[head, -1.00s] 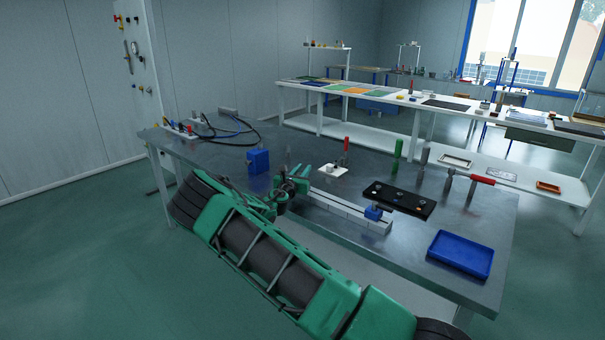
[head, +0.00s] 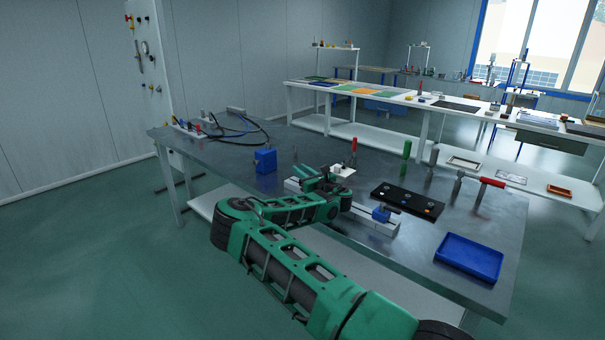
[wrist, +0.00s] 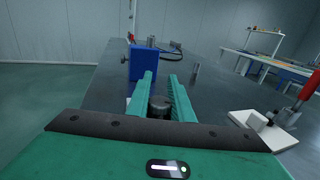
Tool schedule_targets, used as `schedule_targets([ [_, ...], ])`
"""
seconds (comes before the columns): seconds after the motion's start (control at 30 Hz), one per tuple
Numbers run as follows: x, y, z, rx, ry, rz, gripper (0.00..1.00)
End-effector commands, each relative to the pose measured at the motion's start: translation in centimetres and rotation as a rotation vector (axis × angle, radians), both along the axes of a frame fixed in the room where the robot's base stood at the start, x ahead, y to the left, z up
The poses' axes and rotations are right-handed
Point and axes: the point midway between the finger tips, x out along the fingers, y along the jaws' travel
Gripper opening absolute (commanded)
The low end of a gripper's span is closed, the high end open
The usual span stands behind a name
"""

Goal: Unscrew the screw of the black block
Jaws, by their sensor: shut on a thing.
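My gripper (head: 324,177) is above the metal table, over the light rail (head: 362,224) and just left of the white plate (head: 344,171). In the wrist view its two green fingers (wrist: 160,95) are closed around a dark cylindrical piece (wrist: 159,106) with a flat round top, which looks like a screw. Whether it sits in anything below is hidden by the gripper. A long black block (head: 407,200) with several small round pieces on top lies on the table, right of the gripper and apart from it.
A blue block (head: 265,160) stands left of the gripper; it also shows in the wrist view (wrist: 144,64). A small blue block (head: 381,214) sits on the rail. A blue tray (head: 469,258) lies at the right. Red-handled and green upright tools stand behind.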

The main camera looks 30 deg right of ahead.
Motion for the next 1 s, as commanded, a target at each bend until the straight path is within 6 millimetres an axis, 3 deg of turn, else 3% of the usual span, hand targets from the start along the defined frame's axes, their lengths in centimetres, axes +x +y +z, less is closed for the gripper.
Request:
schedule_targets([
  [0.5, -0.3, 1.2, 0.0, 0.002, -0.001, 0.365, 0.0],
  [1.0, -0.5, 1.6, 0.0, 0.002, -0.001, 0.446, 0.0],
])
